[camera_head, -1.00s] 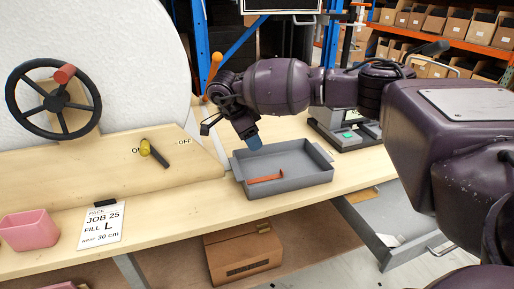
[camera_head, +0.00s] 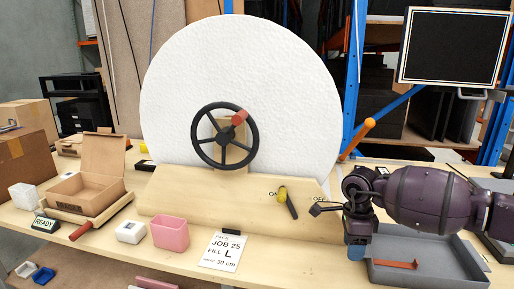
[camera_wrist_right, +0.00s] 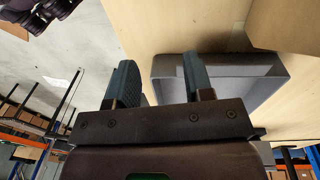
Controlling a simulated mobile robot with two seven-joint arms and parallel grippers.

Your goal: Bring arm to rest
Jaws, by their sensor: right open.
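My right arm comes in from the right in the head view. Its gripper (camera_head: 356,250) points down at the left end of a grey tray (camera_head: 440,246). In the right wrist view the two fingers of the right gripper (camera_wrist_right: 158,86) stand apart with nothing between them. The grey tray (camera_wrist_right: 222,62) shows beyond the fingers in that view. An orange-red strip-like piece (camera_head: 396,264) lies in the tray. My left gripper is in neither current view.
A pink bin (camera_head: 170,232), job card (camera_head: 224,250), open carton (camera_head: 90,178) and READY sign (camera_head: 45,223) are on the bench.

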